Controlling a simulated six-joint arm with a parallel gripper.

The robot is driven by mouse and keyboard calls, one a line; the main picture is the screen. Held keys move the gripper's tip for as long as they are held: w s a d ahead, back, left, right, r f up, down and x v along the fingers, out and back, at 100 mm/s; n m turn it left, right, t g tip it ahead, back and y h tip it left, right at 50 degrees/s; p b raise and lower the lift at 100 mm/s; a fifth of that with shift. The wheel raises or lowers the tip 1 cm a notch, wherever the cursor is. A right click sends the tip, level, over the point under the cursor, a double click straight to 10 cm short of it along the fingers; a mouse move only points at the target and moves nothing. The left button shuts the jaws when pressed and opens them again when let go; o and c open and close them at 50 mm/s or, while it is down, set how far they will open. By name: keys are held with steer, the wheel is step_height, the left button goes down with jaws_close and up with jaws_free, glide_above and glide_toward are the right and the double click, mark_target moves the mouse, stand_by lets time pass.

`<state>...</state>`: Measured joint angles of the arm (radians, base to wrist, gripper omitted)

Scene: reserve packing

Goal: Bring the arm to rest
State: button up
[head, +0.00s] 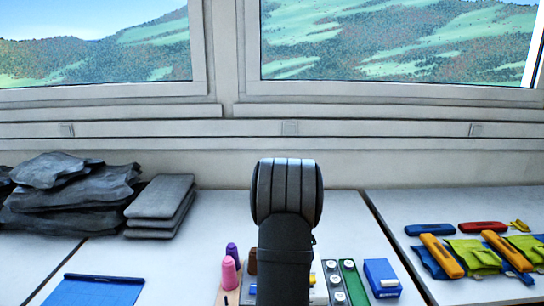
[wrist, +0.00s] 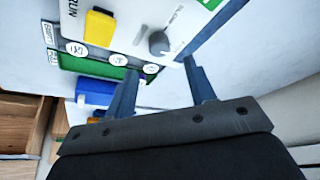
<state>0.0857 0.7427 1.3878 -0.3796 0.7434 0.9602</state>
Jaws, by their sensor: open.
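My gripper (wrist: 162,85) shows in the wrist view with its two dark blue fingers apart and nothing between them. Beyond the fingers is a white panel (wrist: 135,20) with a yellow block and a grey round knob on it. In the head view my arm stands upright at the middle front of the table and hides what lies behind it. The gripper itself cannot be made out in the head view.
Pink and purple spools (head: 229,272) stand left of my arm. A green strip (head: 352,283) and a blue box (head: 381,278) lie to its right. Dark folded bags (head: 75,195), grey pads (head: 160,205) and a blue clipboard (head: 95,291) lie left.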

steer(key=x, duration=0.6)
steer(key=shift+d+f, duration=0.1)
steer(key=shift+f, duration=0.2)
steer(key=v, duration=1.7)
steer(key=x, duration=1.7)
steer(key=shift+f, duration=0.1)
steer(key=shift+n, duration=0.5)
steer(key=shift+d+n+t+y, duration=0.1)
steer(key=shift+n+t+y, duration=0.2)
steer(key=shift+n+y, duration=0.85)
steer(key=shift+d+n+t+y, duration=0.1)
steer(key=shift+n+t+y, duration=0.2)
steer(key=shift+n, duration=1.75)
steer(key=shift+d+n+y, duration=0.1)
steer(key=shift+n+y, duration=0.55)
steer(key=shift+n, duration=1.35)
steer(key=shift+n+y, duration=0.6)
steer(key=shift+n, duration=1)
